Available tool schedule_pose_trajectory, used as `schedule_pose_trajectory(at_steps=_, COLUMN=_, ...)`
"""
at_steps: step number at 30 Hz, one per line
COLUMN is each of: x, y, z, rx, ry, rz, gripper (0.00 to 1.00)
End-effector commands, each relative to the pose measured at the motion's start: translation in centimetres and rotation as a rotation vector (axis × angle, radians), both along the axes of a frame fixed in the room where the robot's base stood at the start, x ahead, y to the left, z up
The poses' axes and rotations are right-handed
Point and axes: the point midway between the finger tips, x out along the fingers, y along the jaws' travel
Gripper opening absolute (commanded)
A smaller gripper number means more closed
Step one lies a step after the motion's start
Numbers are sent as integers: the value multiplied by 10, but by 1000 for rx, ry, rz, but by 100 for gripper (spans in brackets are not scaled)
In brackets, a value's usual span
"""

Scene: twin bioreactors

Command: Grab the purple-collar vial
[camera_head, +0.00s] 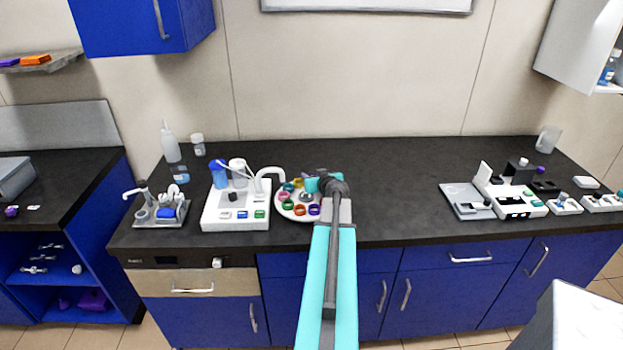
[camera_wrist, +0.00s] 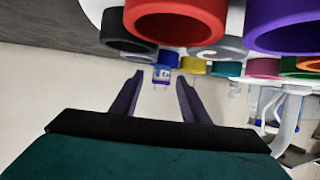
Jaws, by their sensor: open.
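The purple-collar vial (camera_head: 314,210) sits at the front right of a round white carousel (camera_head: 281,210) on the dark counter. In the wrist view its purple collar (camera_wrist: 290,28) is large at the upper right, cut off by the top edge. My gripper (camera_wrist: 160,80) is open with nothing held between its two dark fingers. The collar is outside the fingers, off to their upper right. In the head view my arm reaches over the right side of the carousel and hides part of it; the fingertips are hard to make out there.
A white bioreactor base (camera_head: 236,214) with tubing stands just left of the carousel. The counter right of my arm (camera_head: 395,185) is clear.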

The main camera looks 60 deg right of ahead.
Motion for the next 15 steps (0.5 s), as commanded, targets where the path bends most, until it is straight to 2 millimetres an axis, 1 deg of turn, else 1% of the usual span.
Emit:
schedule_pose_trajectory(at_steps=4, x=5, y=-5, z=-3, rx=1, ry=0, rz=-1, gripper=42)
schedule_pose_trajectory(at_steps=15, x=6, y=-5, z=-4, rx=0, ry=0, rz=0, gripper=42)
